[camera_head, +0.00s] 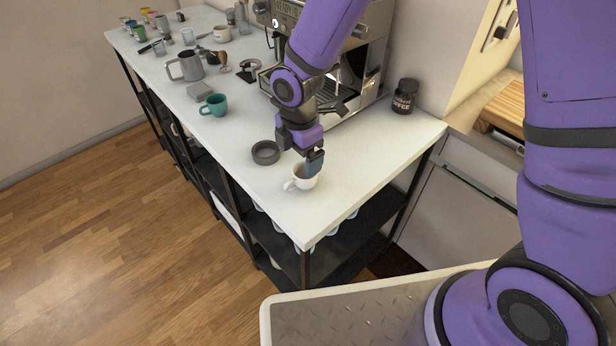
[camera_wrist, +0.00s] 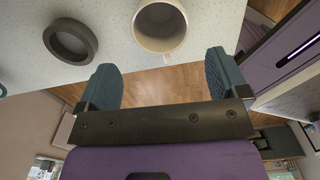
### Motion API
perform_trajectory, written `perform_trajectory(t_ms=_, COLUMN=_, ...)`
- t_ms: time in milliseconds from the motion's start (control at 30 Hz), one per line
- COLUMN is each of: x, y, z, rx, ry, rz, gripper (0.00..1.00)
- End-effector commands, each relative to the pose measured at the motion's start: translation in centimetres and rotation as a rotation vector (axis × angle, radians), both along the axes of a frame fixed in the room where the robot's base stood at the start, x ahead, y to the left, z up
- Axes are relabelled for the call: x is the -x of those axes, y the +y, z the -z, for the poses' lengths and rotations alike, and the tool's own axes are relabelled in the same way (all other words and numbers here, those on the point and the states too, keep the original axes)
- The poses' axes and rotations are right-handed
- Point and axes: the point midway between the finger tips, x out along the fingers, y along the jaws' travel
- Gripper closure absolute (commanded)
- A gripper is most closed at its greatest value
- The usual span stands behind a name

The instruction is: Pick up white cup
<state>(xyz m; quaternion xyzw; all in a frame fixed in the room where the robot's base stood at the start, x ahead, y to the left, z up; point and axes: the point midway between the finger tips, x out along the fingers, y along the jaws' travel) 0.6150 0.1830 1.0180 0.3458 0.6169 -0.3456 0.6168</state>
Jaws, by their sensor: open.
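The white cup (camera_head: 300,178) stands upright on the white counter near its front corner, its handle toward the left in the head view. In the wrist view the cup (camera_wrist: 159,27) shows its open mouth at the top middle, just beyond the fingertips. My gripper (camera_head: 314,163) is at the cup's far right side in the head view, close to its rim. In the wrist view its two blue-grey fingers (camera_wrist: 161,75) are wide apart with nothing between them. I cannot tell whether a finger touches the cup. A finger hides part of the cup's rim in the head view.
A dark ring (camera_head: 265,152) lies just left of the cup. A teal cup (camera_head: 214,105), a metal pitcher (camera_head: 187,66) and several small cups stand farther along the counter (camera_head: 240,180). The coffee machine (camera_head: 345,75) and a coffee jar (camera_head: 405,96) are behind my gripper.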

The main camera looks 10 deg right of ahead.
Motion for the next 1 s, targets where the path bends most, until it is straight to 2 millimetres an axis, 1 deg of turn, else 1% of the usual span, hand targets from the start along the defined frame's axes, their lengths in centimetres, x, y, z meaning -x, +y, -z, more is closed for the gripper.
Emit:
perform_trajectory(t_ms=33, x=0.1, y=0.0, z=0.9, rx=0.002, ry=0.003, rz=0.000, gripper=0.08)
perform_trajectory(t_ms=100, x=0.1, y=0.0, z=1.7, rx=0.002, ry=0.003, rz=0.001, gripper=0.08)
perform_trajectory(t_ms=367, x=0.0, y=-0.3, z=3.4, rx=0.002, ry=0.003, rz=0.004, gripper=0.08)
perform_trajectory(t_ms=600, x=-0.1, y=-0.9, z=6.7, rx=0.002, ry=0.003, rz=0.003, gripper=0.08)
perform_trajectory(t_ms=700, x=-0.1, y=-0.8, z=7.5, rx=0.001, ry=0.002, rz=0.002, gripper=0.08)
perform_trajectory(t_ms=800, x=-0.2, y=-0.8, z=8.0, rx=0.001, ry=0.001, rz=0.003, gripper=0.08)
perform_trajectory(t_ms=1000, x=-0.2, y=-0.9, z=8.0, rx=0.000, ry=0.000, rz=0.004, gripper=0.08)
